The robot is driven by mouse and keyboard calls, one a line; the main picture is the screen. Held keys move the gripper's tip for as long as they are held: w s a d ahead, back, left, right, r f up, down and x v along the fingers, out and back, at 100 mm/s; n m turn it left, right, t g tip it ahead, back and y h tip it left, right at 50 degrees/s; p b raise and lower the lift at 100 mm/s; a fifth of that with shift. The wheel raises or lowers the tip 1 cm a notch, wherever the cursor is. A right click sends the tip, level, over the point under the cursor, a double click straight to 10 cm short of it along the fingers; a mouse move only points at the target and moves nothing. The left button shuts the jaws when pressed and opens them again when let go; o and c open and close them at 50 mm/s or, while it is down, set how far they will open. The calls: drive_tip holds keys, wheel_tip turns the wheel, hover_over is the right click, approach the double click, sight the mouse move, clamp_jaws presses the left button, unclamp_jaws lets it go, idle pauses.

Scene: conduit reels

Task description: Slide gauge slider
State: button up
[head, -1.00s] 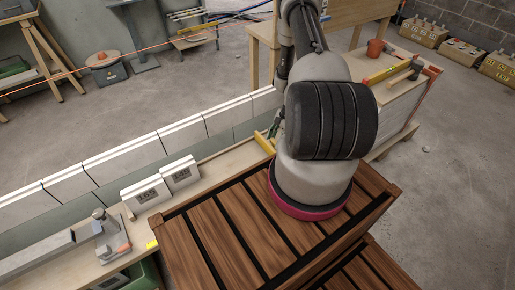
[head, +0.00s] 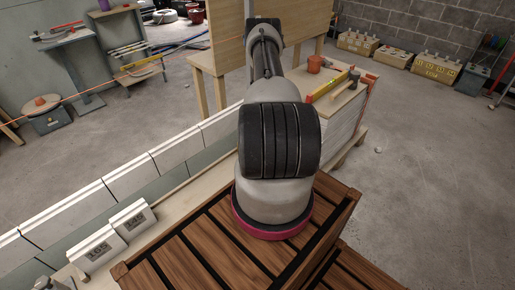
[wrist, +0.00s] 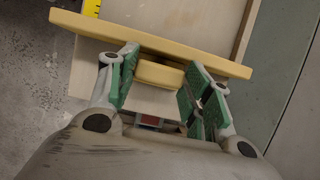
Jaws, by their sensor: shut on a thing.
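In the wrist view, a long yellow bar (wrist: 150,40), which looks like the gauge slider, lies slantwise across a pale board. A short yellow block (wrist: 158,75) sticks out from its near side. My gripper (wrist: 158,73) has green-padded fingers on either side of this block and is shut on it. The right pads stand close to the block; the exact contact of the left pad is hard to see. In the head view my arm hides the gripper and the yellow bar.
A slatted wooden crate (head: 178,262) stands below my arm. A row of white blocks (head: 115,180) lines the bench at left, with two labelled blocks (head: 96,248) in front.

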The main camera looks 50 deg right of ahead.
drive_tip(key=shift+d, duration=0.25)
drive_tip(key=o, duration=1.4)
drive_tip(key=shift+o, duration=0.2)
drive_tip(key=v, duration=1.2)
drive_tip(key=shift+a, duration=0.1)
